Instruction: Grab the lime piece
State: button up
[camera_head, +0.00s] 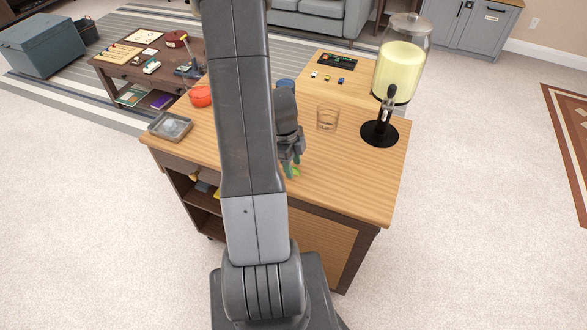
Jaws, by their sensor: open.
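A small green piece, which looks like the lime piece (294,170), lies on the wooden counter top (345,185) just right of my arm. My gripper (290,168) is right over it, pointing down with its fingers around or just above the piece. The jaws are open. The piece is partly hidden by the fingers, and I cannot tell whether they touch it.
A drink dispenser (397,75) with pale yellow liquid stands at the back right of the counter. A clear glass (327,119) stands between it and my gripper. A grey tray (170,127) and a red object (201,97) are at left. The counter's front right is clear.

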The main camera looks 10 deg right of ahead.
grip_shut()
dwell(0.5)
